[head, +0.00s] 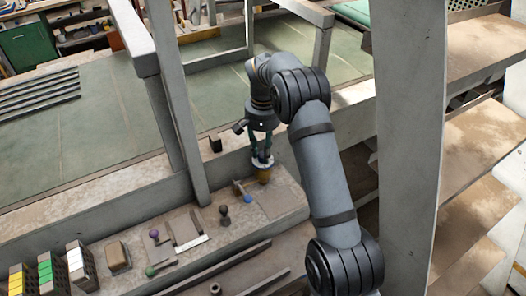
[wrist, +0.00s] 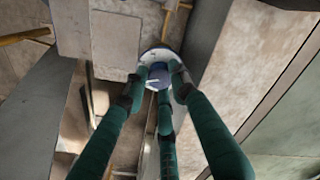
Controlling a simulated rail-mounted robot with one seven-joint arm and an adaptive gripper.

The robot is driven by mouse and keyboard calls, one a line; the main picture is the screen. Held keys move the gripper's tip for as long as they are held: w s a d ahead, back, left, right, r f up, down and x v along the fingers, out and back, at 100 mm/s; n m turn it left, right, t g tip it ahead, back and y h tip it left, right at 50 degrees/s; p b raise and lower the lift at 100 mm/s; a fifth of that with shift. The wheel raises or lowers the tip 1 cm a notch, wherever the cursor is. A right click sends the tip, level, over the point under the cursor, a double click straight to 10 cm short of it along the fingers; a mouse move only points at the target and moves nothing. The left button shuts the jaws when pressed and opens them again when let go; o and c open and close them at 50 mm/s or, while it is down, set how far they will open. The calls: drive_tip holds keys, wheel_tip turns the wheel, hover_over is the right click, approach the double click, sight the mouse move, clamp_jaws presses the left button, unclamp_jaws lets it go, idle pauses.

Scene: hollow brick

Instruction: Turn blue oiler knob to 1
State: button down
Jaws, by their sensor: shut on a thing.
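The blue oiler knob (wrist: 158,72) sits on a round whitish top between my fingertips in the wrist view. A light pointer-like mark shows on its left side. I cannot read any number there. My gripper (wrist: 156,84) has green fingers with dark joints, and its tips are closed around the knob. In the head view my gripper (head: 262,157) points down onto the oiler, whose amber body (head: 264,176) shows below the fingertips. The oiler stands on the brownish ledge, and the fingers hide most of the knob there.
A lever with a blue ball (head: 247,198) stands left of the oiler. Further left are a dark knob (head: 224,211), a purple-topped lever (head: 154,234) and a green-topped lever (head: 150,271). A grey post (head: 180,110) rises left of my arm, and a wide pillar (head: 408,130) stands right.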

drive_tip(key=c, duration=1.5)
unclamp_jaws()
drive_tip(key=shift+o, duration=0.5)
drive_tip(key=shift+r, duration=0.1)
wheel_tip(320, 180, up, 12)
wheel_tip(320, 180, down, 12)
drive_tip(key=shift+f, duration=0.1)
